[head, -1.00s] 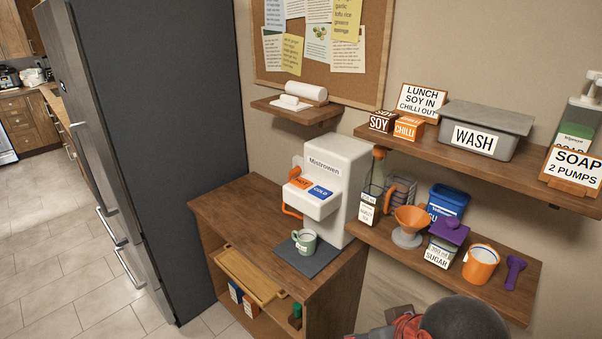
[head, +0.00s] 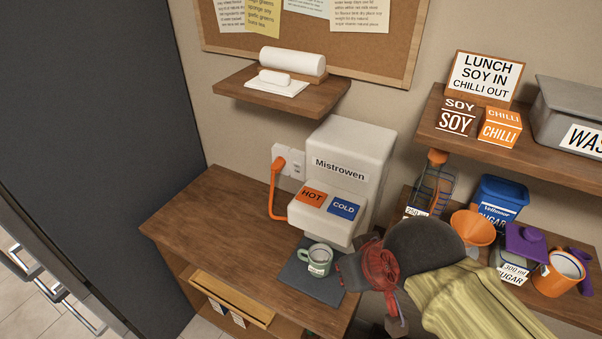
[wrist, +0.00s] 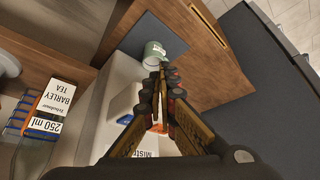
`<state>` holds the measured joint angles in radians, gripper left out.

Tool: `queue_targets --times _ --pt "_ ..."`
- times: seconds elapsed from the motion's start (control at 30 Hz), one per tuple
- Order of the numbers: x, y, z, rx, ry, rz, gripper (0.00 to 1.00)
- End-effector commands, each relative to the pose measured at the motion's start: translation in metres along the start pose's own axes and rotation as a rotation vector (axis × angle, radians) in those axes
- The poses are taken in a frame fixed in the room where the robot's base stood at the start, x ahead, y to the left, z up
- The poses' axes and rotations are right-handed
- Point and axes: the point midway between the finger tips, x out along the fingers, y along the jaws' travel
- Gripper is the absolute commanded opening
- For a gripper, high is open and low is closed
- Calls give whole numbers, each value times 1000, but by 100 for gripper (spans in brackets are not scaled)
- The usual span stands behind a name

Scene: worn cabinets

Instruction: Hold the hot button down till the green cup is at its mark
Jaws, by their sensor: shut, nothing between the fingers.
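The white Mistrowen dispenser (head: 352,150) stands on the wooden cabinet. Its orange HOT button (head: 312,195) is left of the blue COLD button (head: 343,208) on the sloped front. The green cup (head: 319,263) stands upright below them on a dark mat (head: 297,274); it has a white label, and its fill level is too small to read. The cup also shows past the fingertips in the wrist view (wrist: 153,54). My gripper (head: 350,272) is shut and empty, in front of the dispenser, right of the cup in the head view. It appears apart from the HOT button.
An orange cord (head: 274,190) runs from the wall outlet to the dispenser's left side. The right shelf holds an orange dripper (head: 473,226), sugar containers and an orange mug (head: 560,273). The cabinet top left of the dispenser is clear.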

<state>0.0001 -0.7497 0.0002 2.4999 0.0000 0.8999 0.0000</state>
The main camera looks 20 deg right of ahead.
Motion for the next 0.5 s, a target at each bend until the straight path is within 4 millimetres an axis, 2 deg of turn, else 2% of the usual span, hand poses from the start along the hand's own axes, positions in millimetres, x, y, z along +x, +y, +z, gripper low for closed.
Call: queue_targets --times 0.33,0.43,0.5 --pt "-2 0 -2 -12 -2 0 0" --pt "-10 0 -14 -76 -17 -1 0" --pt "-18 0 -29 -169 -38 -3 0"
